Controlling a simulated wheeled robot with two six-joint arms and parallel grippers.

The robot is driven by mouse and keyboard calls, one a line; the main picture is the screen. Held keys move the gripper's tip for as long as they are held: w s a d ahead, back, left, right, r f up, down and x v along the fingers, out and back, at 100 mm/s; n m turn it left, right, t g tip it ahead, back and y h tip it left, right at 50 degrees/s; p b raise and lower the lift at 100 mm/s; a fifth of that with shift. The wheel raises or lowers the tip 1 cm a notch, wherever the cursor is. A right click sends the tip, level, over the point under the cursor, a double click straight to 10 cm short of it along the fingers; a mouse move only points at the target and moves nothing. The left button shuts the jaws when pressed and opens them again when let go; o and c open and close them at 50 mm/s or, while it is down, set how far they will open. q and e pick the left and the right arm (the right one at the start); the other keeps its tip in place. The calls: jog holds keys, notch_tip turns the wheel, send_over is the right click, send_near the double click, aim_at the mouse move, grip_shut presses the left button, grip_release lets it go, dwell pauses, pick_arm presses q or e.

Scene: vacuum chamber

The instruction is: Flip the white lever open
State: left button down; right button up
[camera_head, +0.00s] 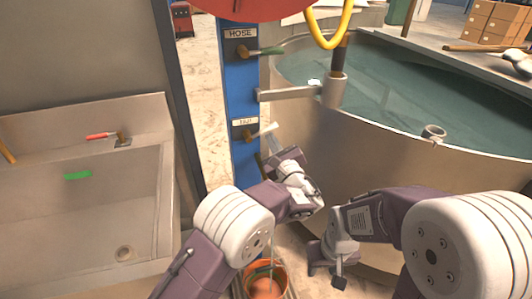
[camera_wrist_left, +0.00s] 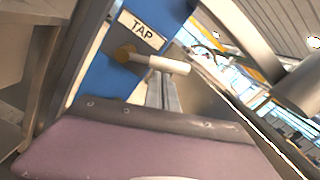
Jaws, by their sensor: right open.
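The white lever (camera_head: 264,131) sticks out to the right from a brass fitting under the TAP label on the blue post. In the left wrist view the lever (camera_wrist_left: 170,65) points right, its brass base (camera_wrist_left: 124,53) on the blue panel. My left gripper (camera_head: 272,145) is just below the lever, its fingers pointing up at it. In the left wrist view its grey fingers (camera_wrist_left: 163,88) lie close together, with the tips behind or against the lever; contact is unclear. My right gripper (camera_head: 327,268) is open and empty, low in front of the tank.
A green-handled lever (camera_head: 264,51) sits higher on the blue post (camera_head: 240,92) under the HOSE label. A grey pipe arm (camera_head: 290,93) reaches over the water tank (camera_head: 400,150). A sink (camera_head: 90,230) stands left, an orange bucket (camera_head: 265,286) below.

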pick_arm(q)
jog(key=a+r+n+b, duration=0.4)
jog(key=r+n+b, duration=0.2)
jog(key=n+b, duration=0.8)
jog(key=shift+s+g+b, duration=0.4)
jog(key=shift+s+b, duration=0.05)
jog(key=shift+b, duration=0.6)
pick_arm(e)
notch_tip(320, 180, down, 17)
jog(key=shift+a+f, duration=0.15)
pick_arm(q)
jog(key=shift+a, duration=0.1)
pick_arm(e)
jog(key=shift+s, duration=0.1)
